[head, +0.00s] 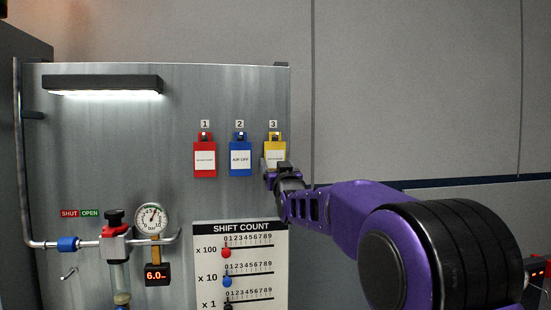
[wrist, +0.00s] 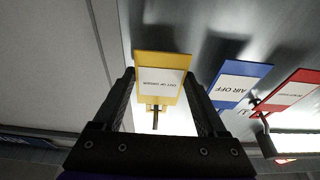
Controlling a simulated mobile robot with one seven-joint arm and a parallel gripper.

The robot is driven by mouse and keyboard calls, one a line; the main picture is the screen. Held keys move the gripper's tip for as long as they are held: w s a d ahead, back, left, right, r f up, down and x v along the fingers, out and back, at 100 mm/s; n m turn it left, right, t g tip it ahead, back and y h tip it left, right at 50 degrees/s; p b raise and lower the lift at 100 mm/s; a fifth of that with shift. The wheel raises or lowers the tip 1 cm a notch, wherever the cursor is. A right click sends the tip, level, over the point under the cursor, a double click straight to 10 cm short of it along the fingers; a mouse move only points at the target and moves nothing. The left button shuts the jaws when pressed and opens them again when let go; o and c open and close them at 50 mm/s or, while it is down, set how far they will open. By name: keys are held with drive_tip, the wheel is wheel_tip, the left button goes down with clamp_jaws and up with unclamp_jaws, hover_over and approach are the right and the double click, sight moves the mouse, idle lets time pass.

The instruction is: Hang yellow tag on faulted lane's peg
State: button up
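The yellow tag (head: 275,149) hangs at position 3 at the right of the tag row on the grey panel. In the wrist view the yellow tag (wrist: 161,76) appears upside down, with a white label and a dark peg or clip at its hole end. My gripper (head: 276,171) is at the tag's lower part and hides some of it. In the wrist view my gripper (wrist: 158,80) has its fingers spread, one on each side of the tag. I cannot tell whether they touch its edges. A small bare peg (head: 69,272) shows at the panel's lower left.
A red tag (head: 205,159) and a blue "AIR OFF" tag (head: 240,162) hang left of the yellow one. Below are a SHIFT COUNT board (head: 209,262), a pressure gauge (head: 152,218), a 6.0 display (head: 156,275) and a valve with pipes (head: 115,240). A lamp (head: 102,84) juts out above.

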drive_tip(key=c, duration=0.5)
drive_tip(key=shift+r, duration=0.1)
drive_tip(key=shift+c, duration=0.2)
drive_tip(key=shift+r, duration=0.25)
drive_tip(key=shift+s+d+b, duration=0.1)
drive_tip(key=shift+s+b, duration=0.1)
drive_tip(key=shift+b, duration=0.2)
drive_tip(key=shift+s+d+b, duration=0.1)
drive_tip(key=shift+s+b, duration=0.25)
drive_tip(key=shift+s, duration=0.2)
drive_tip(key=shift+s+d+r+b, duration=0.15)
drive_tip(key=shift+s+b, duration=0.3)
drive_tip(key=shift+b, duration=0.15)
drive_tip(key=shift+s+d+r+b, duration=0.15)
drive_tip(key=shift+s+r+b, duration=0.2)
drive_tip(key=shift+s, duration=0.2)
drive_tip(key=shift+s, duration=0.1)
